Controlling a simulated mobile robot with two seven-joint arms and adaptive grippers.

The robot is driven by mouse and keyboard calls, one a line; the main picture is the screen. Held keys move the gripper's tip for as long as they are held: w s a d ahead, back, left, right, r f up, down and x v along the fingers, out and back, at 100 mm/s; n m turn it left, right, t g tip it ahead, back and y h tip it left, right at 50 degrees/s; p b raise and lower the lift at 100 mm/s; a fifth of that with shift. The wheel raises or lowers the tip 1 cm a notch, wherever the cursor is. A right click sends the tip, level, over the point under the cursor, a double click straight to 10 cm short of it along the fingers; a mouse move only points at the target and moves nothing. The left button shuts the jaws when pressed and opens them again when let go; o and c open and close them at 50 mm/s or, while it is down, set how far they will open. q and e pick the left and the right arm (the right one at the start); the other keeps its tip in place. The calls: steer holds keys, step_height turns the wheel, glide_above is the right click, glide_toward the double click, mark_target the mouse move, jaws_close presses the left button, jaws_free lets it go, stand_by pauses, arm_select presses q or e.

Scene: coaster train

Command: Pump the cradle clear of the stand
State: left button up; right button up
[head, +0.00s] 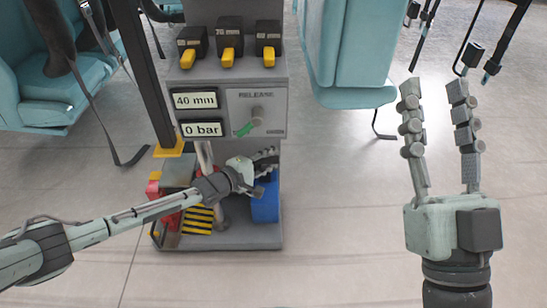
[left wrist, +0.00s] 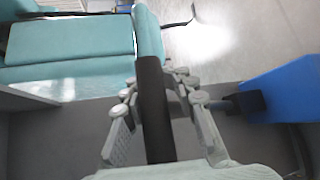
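The grey stand (head: 265,85) shows a "40 mm" readout (head: 195,99), a "0 bar" readout (head: 201,129) and a RELEASE knob (head: 257,115) with a green arrow. My left gripper (head: 267,163) is low in front of the stand. In the left wrist view a black bar (left wrist: 152,105), seemingly a pump handle, lies between its fingers, which close in on both sides. Contact is partly hidden. My right gripper (head: 435,88) is open and empty, away on the right. No part is clearly recognisable as the cradle.
On the stand's base are a blue block (head: 265,200), also in the left wrist view (left wrist: 285,88), red parts (head: 170,221) and a yellow-black striped plate (head: 198,221). Three black-and-yellow blocks (head: 229,42) line its top. Teal seats (head: 355,45) stand behind. The floor at right is clear.

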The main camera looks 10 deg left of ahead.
arm_select(q)
steer(key=o, duration=0.4)
steer(key=shift+a+f, duration=0.25)
steer(key=shift+d, duration=0.1)
steer(key=v, duration=1.2)
steer(key=shift+r, duration=0.1)
